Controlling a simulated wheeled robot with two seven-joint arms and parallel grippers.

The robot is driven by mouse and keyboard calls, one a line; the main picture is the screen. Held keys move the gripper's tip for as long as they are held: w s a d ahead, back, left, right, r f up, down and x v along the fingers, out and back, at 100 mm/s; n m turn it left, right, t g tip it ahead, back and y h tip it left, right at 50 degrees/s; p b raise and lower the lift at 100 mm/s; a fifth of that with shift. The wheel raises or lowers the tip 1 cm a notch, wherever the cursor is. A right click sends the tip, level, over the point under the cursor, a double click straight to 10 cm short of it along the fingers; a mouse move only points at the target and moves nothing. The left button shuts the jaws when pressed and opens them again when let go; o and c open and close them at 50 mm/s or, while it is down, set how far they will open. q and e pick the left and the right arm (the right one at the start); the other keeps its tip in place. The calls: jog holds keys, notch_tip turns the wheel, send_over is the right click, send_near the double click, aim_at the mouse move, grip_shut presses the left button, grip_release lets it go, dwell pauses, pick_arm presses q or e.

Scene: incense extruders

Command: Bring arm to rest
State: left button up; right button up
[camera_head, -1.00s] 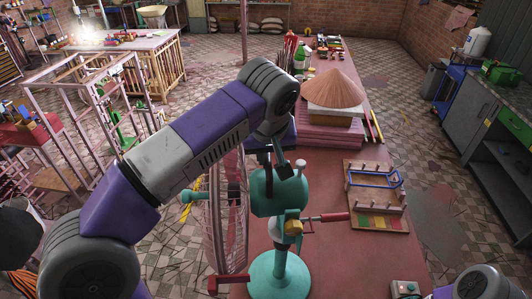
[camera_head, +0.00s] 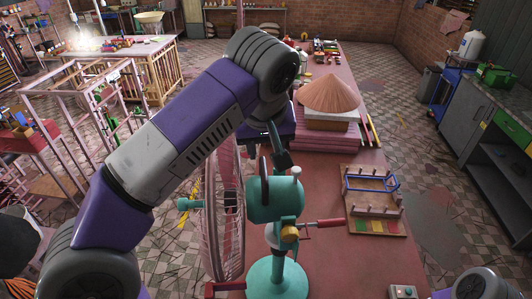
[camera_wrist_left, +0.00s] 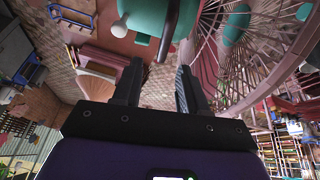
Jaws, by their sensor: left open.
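My left arm comes in from the left, bent high over the near end of the table. My left gripper (camera_head: 274,163) points down just above the teal motor housing of a fan (camera_head: 262,205). Its jaws are apart with nothing between them. In the left wrist view the two fingers of the left gripper (camera_wrist_left: 159,75) stand open, with the teal housing (camera_wrist_left: 143,16) and the wire cage (camera_wrist_left: 240,50) close beyond. Whether a finger touches the housing I cannot tell. My right gripper is not in view.
The fan's teal base (camera_head: 278,281) stands on the red table (camera_head: 335,235). A wooden board with a blue frame (camera_head: 375,225) lies to the right. A conical hat (camera_head: 331,92) rests on a stack behind. A small switch box (camera_head: 403,291) sits at the near edge.

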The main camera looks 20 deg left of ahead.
pick_arm(q)
jog(key=shift+s+d+r, duration=0.1)
jog(key=shift+r, duration=0.3)
